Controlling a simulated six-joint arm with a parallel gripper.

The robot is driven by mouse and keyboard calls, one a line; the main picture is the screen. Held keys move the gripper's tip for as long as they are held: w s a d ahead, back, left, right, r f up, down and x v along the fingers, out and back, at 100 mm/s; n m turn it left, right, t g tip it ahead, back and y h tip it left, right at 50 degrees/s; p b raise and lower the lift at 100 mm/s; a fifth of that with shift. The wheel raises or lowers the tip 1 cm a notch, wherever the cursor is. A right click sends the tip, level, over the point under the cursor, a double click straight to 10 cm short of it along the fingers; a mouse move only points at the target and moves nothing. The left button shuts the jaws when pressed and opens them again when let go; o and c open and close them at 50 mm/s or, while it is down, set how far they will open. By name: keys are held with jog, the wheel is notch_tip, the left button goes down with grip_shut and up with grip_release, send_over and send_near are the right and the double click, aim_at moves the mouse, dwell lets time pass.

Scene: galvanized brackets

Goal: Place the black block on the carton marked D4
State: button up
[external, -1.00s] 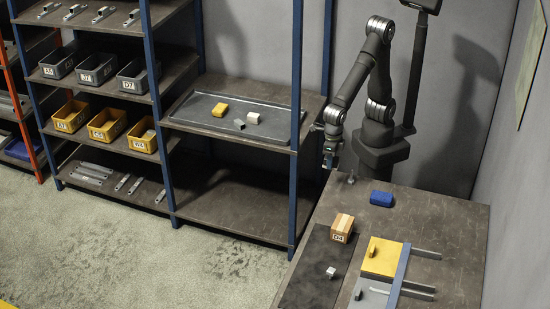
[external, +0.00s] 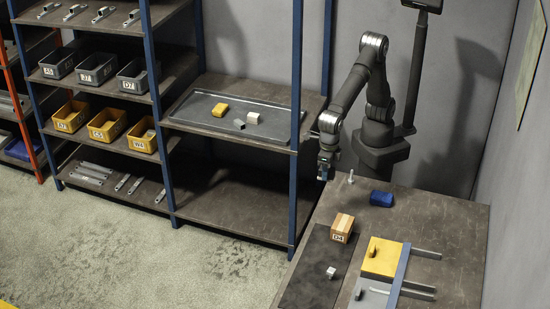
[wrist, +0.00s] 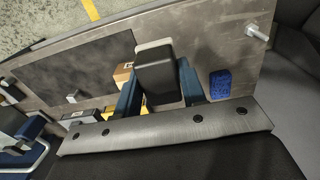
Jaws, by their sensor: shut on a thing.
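The black block (wrist: 155,75) is held between the two blue fingers of my gripper (wrist: 160,90) in the wrist view. A pale strip shows along its far edge. In the external view my gripper (external: 326,172) hangs at the back left edge of the table, pointing down; the block is too small and dark to make out there. The carton marked D4 (external: 342,229) is a small brown box with a white label on the table, nearer the camera than my gripper and apart from it. In the wrist view the carton (wrist: 122,73) is partly hidden behind the block and a finger.
A dark mat (external: 318,255) with a small pale block (external: 331,272) lies left. A yellow plate (external: 382,262), a blue bar (external: 401,270) and metal rails (external: 418,287) lie right.

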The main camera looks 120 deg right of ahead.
send_over(345, 217)
notch_tip(345, 217, down, 7)
jog(key=shift+a+r, duration=0.1)
jog(key=shift+f, duration=2)
jog(key=shift+f, duration=0.1)
jog(key=shift+f, duration=0.15)
jog(key=o, duration=1)
notch_tip(345, 217, up, 12)
jog(key=shift+r, duration=0.25)
